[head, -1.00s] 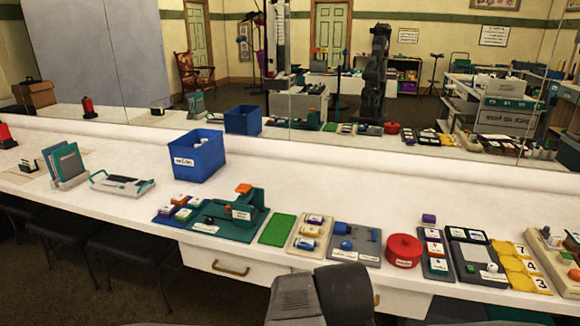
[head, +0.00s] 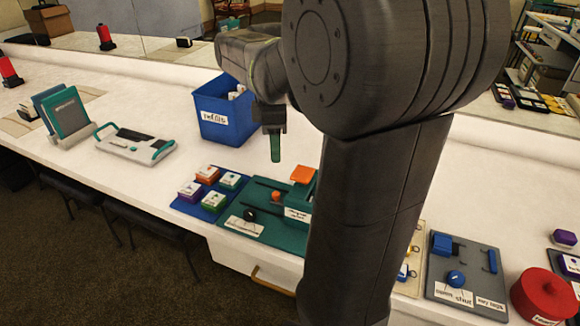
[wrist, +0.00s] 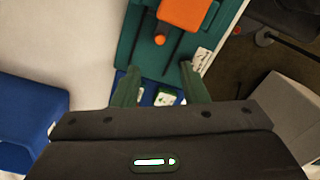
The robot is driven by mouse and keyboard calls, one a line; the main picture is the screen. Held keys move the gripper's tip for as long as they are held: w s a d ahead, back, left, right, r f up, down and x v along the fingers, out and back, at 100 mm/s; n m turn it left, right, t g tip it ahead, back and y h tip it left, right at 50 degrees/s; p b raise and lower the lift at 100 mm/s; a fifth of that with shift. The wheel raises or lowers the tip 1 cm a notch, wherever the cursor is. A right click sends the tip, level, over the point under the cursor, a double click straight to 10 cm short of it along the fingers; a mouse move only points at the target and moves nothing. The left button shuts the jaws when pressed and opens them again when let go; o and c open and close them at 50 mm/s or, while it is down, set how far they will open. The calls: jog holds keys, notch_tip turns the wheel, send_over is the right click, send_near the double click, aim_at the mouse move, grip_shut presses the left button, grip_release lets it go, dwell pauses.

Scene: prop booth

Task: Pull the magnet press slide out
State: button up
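The magnet press (head: 290,235) is a teal base with an orange-topped upright block, standing on the white counter. A small orange knob (head: 277,196) shows at its block; the same knob (wrist: 160,39) shows in the wrist view beside the larger orange top (wrist: 184,12). I take this knob to be on the slide, but the slide's outline is partly hidden by my arm. My gripper (head: 275,148) hangs above the counter behind the press, apart from it. In the wrist view its green fingers (wrist: 160,82) are spread with nothing between them.
A blue tray of small blocks (head: 186,207) sits directly left of the press. A blue bin (head: 225,122) stands behind it, near my gripper. A grey board (head: 455,291) and a red round box (head: 541,300) are to the right.

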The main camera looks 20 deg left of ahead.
aim_at(277, 193)
notch_tip(277, 193, down, 14)
jog(key=b, duration=0.3)
jog(key=shift+s+r, duration=0.15)
jog(key=shift+r, duration=0.05)
jog(key=shift+c, duration=0.4)
grip_shut()
